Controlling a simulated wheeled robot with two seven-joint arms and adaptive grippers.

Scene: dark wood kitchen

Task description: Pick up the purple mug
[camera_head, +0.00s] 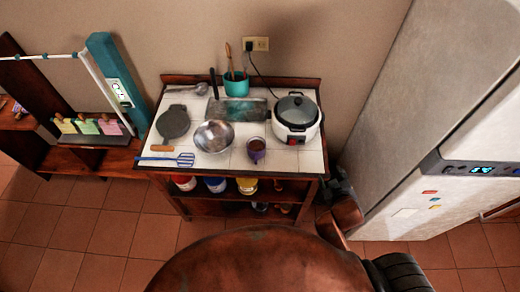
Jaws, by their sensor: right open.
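The purple mug (256,150) stands on the white-tiled top of a wooden cart, near its front edge and right of the metal bowl. It looks upright, with dark contents or a dark inside. My right gripper (337,176) is small and dark, just off the cart's right side, between the cart and the fridge. It is open and apart from the mug. My left gripper is not in view.
A metal bowl (213,136), a rice cooker (296,119), a black pan (174,122), a blue spatula (184,159) and a teal utensil pot (236,87) share the tiled top (228,164). A white fridge (425,205) stands at right. Tiled floor is clear in front at left.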

